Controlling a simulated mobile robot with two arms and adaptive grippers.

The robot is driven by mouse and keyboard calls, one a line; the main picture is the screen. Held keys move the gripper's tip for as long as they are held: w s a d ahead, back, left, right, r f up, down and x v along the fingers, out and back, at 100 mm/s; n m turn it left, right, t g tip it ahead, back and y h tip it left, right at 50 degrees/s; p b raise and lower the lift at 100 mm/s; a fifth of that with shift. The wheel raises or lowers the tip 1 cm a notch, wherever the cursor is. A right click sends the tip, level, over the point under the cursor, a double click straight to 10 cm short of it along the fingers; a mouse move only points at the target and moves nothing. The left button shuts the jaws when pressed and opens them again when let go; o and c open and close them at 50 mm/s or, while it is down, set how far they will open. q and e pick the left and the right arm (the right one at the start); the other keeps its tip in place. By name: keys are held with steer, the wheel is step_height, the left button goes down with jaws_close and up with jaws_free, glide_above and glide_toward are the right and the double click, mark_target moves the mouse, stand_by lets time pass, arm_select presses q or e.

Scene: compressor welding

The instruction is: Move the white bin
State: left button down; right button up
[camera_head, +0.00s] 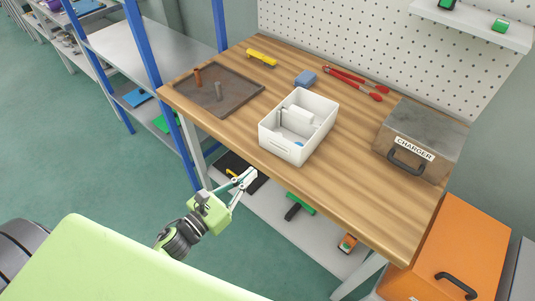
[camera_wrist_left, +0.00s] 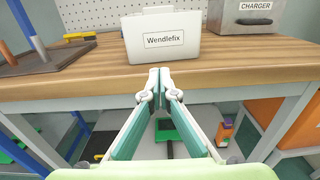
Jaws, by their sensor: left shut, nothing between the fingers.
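The white bin (camera_head: 282,146) stands upright on the wooden workbench (camera_head: 355,190) near its front edge. In the head view a white item and a small blue item show inside it. In the left wrist view the bin (camera_wrist_left: 177,41) shows its front wall with a "Wendlefix" label. My left gripper (camera_head: 248,178) is in front of the bench, below and left of the bin in the head view. It also shows in the left wrist view (camera_wrist_left: 160,74), with its fingertips together and empty, apart from the bin. My right gripper is in neither view.
A grey charger box (camera_head: 435,132) stands at right. Bare wood lies right of the bin. An orange cabinet (camera_head: 465,240) stands beside the bench.

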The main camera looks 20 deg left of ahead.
mark_target(275, 152)
arm_select(q)
steer(key=p+x, duration=0.2)
steer(key=x, duration=0.5)
steer(key=shift+w, duration=0.35)
steer(key=shift+w+d, duration=0.2)
steer(key=shift+w, duration=0.3)
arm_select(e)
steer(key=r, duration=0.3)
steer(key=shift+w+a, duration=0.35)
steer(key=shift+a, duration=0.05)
arm_select(q)
steer(key=b+x, duration=0.3)
steer(key=x, duration=0.3)
steer(key=shift+w+f, duration=0.15)
steer(key=shift+f, duration=0.05)
steer(key=shift+w+d+r, duration=0.1)
steer(key=shift+w+d, duration=0.05)
steer(key=shift+w, duration=0.15)
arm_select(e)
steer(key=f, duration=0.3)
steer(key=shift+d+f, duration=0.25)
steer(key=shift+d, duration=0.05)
arm_select(q)
steer(key=shift+s+r, duration=0.1)
